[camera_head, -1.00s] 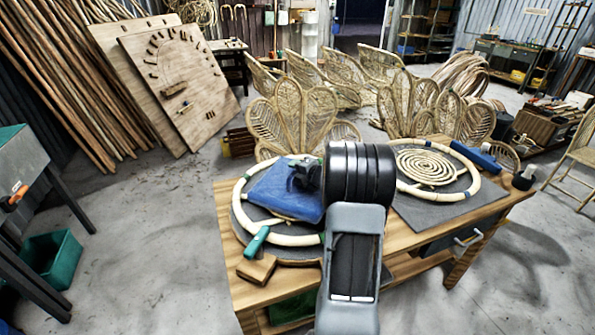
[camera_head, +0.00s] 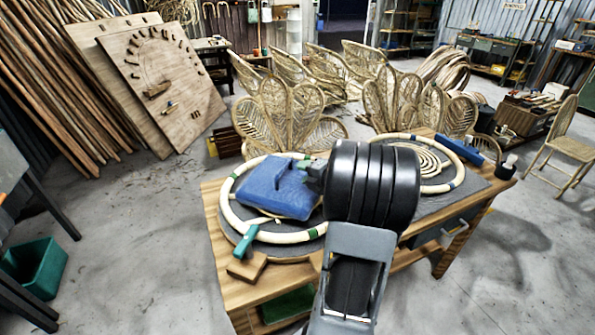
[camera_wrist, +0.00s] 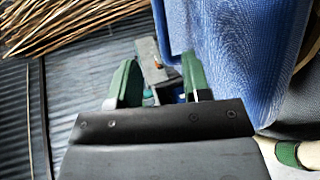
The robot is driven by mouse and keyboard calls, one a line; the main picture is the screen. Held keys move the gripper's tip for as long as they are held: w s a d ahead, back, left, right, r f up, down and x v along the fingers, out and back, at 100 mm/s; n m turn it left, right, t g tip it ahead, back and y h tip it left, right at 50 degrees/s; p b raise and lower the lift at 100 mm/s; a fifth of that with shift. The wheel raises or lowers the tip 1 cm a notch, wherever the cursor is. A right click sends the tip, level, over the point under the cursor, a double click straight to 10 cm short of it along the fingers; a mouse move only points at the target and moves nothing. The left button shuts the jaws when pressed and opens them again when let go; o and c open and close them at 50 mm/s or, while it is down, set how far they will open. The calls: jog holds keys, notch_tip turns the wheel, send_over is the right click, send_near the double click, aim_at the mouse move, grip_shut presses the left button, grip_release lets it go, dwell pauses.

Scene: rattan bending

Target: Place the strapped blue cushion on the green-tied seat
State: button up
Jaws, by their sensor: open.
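The blue cushion (camera_head: 290,197) lies on the left round seat frame, covering much of its middle. A raised blue strap (camera_head: 280,172) shows on its top. The seat's pale rattan ring (camera_head: 232,212) has green ties, one at its front right (camera_head: 313,233). My gripper (camera_head: 314,174) is at the cushion's right side, partly hidden behind my black wrist. In the wrist view my gripper's green fingers (camera_wrist: 158,80) are apart with nothing held between them. The cushion (camera_wrist: 240,50) fills the area just right of the fingers. Whether a finger touches it, I cannot tell.
A second ring (camera_head: 461,168) with a coiled rattan centre (camera_head: 425,160) lies on the right of the wooden table (camera_head: 215,215). A green-handled tool (camera_head: 245,243) and a wooden block (camera_head: 246,268) are at the front left. Woven leaf-shaped chair backs (camera_head: 290,110) stand behind.

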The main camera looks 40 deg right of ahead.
jog(key=shift+s+r, duration=0.15)
jog(key=shift+s, duration=0.2)
jog(key=shift+w+a+r+m, duration=0.1)
jog(key=shift+a+r+m, duration=0.05)
jog(key=shift+r+m, duration=0.15)
jog(key=w+a+r+m+g+h, duration=0.1)
jog(key=a+r+m+g+h, duration=0.2)
jog(key=a+m+h, duration=0.55)
jog(key=s+a+f+m+g+y, duration=0.2)
jog(key=s+a+m+g+y, duration=0.1)
jog(key=s+a, duration=0.4)
jog(key=s+a+f+m+g+y, duration=0.2)
jog(key=s+a+m+g+y, duration=0.2)
jog(key=s+a+m, duration=0.4)
jog(key=a+g, duration=0.1)
jog(key=a, duration=0.3)
jog(key=shift+f, duration=0.2)
jog(key=shift+d+r+m+y, duration=0.1)
jog(key=shift+r+m+y, duration=0.05)
jog(key=shift+m+y, duration=0.1)
notch_tip(320, 180, up, 6)
jog(key=p, duration=0.5)
jog(key=shift+s, duration=0.15)
